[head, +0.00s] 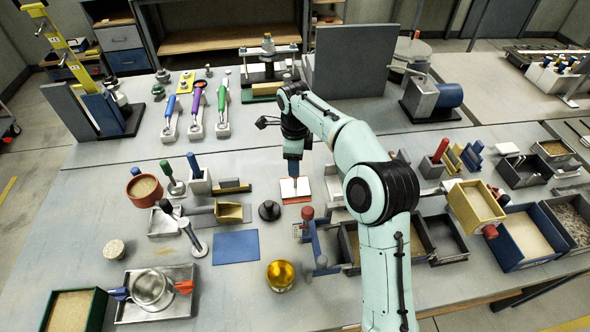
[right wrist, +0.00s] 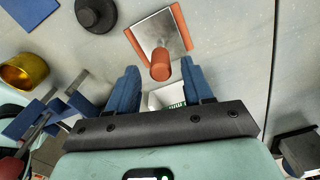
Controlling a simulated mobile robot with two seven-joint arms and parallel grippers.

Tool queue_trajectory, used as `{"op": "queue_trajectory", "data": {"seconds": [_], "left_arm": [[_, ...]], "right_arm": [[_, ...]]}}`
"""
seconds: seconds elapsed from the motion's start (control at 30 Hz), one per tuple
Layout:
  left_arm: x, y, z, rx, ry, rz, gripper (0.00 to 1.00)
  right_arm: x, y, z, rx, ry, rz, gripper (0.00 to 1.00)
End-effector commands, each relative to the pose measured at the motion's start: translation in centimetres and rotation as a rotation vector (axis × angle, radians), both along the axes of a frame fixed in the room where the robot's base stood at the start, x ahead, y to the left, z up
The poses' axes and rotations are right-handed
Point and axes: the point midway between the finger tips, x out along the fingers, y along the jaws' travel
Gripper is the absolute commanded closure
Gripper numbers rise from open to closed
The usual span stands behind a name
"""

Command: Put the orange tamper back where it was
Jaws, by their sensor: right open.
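The orange tamper has an orange handle (right wrist: 160,66) above a square, shiny metal plate (right wrist: 157,35). The plate lies on an orange pad (right wrist: 133,41), whose edges show on two sides. In the head view, the pad (head: 303,198) is near the middle of the table, under my right gripper (head: 293,154). The right wrist view shows my right gripper (right wrist: 160,80) open, its blue fingers apart and the handle just beyond and between their tips. It is not clear whether the handle is between the fingers. My left gripper is not in view.
A black knob-shaped weight (head: 269,210) stands left of the pad. A blue mat (head: 236,247) and a gold bowl (head: 281,275) lie nearer. A blue stand with a red knob (head: 308,214) is close on the near side. The table behind the pad's left is clear.

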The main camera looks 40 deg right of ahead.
Motion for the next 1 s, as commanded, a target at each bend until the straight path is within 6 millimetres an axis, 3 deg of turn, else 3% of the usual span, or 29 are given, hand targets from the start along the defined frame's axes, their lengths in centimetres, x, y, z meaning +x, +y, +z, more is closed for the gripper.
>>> {"op": "queue_trajectory", "data": {"seconds": [0.1, 0.33, 1.0], "left_arm": [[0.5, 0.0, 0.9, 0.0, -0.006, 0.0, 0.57], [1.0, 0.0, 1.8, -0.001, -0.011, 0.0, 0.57], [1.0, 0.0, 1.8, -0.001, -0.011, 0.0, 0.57]], "right_arm": [[0.1, 0.0, 2.9, 0.0, -0.004, 0.001, 0.49], [0.1, 0.0, 5.8, 0.001, -0.001, 0.0, 0.49], [0.0, 0.0, 6.2, 0.001, 0.001, 0.001, 0.49]]}}
